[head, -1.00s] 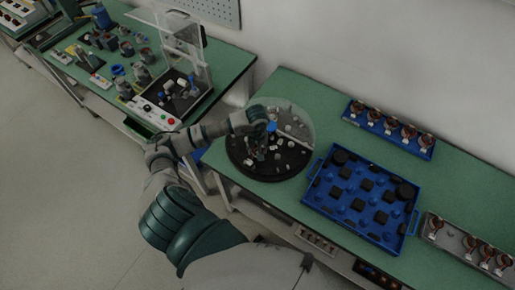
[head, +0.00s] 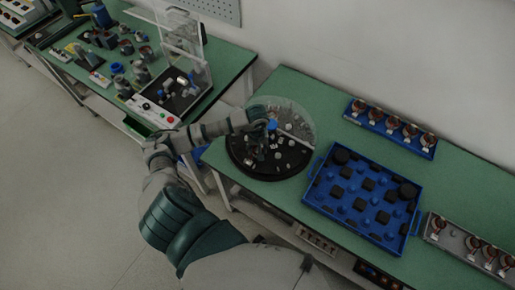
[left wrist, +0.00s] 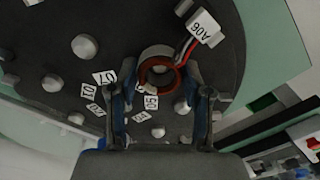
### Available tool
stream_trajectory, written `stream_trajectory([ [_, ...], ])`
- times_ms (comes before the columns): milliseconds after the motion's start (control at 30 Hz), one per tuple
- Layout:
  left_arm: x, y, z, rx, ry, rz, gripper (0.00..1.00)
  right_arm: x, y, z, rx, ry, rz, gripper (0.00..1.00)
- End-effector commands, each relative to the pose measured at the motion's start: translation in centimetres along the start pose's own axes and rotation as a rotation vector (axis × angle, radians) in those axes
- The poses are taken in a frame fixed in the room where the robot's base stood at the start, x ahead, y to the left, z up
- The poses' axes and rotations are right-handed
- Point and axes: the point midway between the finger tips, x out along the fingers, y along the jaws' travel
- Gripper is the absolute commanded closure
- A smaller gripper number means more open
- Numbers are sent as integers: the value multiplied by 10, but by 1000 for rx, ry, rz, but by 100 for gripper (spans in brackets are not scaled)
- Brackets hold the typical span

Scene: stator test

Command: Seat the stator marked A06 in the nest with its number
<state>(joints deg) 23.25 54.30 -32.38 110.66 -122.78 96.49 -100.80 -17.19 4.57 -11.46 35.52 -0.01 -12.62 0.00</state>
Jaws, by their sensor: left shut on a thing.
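The stator marked A06 (left wrist: 158,70) is a ring with copper-red windings, and its white tag (left wrist: 203,28) reads A06. Red and dark leads run from the ring to the tag. My left gripper (left wrist: 160,88) is shut on the stator, one finger on each side. The gripper is low over a round black plate (left wrist: 50,30) with grey posts and number labels. Labels reading 07 (left wrist: 104,77), 03 and 05 show; I cannot tell whether the stator touches the plate. In the head view the left gripper (head: 262,132) hides the stator. My right gripper is not in view.
A clear curved guard (head: 302,118) stands along the plate's far side. To the right are a blue tray (head: 318,207) with black blocks, a blue rack (head: 400,142) of stators, and a grey rack (head: 452,240). Another cluttered bench (head: 215,88) stands at the left.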

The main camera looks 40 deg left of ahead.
Motion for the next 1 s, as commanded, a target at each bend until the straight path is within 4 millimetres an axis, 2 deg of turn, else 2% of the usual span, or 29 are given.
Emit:
stream_trajectory([
  [100,-1,0,0,0,1,1,91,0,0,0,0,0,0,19],
  [133,-1,0,0,0,1,1,49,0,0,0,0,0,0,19],
  [233,-1,0,0,0,1,1,24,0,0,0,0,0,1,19],
  [567,-1,0,0,0,0,0,22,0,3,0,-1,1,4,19],
  [667,-9,1,-1,0,3,3,22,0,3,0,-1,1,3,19],
  [767,-25,0,-2,1,4,2,22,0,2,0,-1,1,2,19],
  [1000,-79,1,-2,0,4,4,22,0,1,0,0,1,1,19],
])
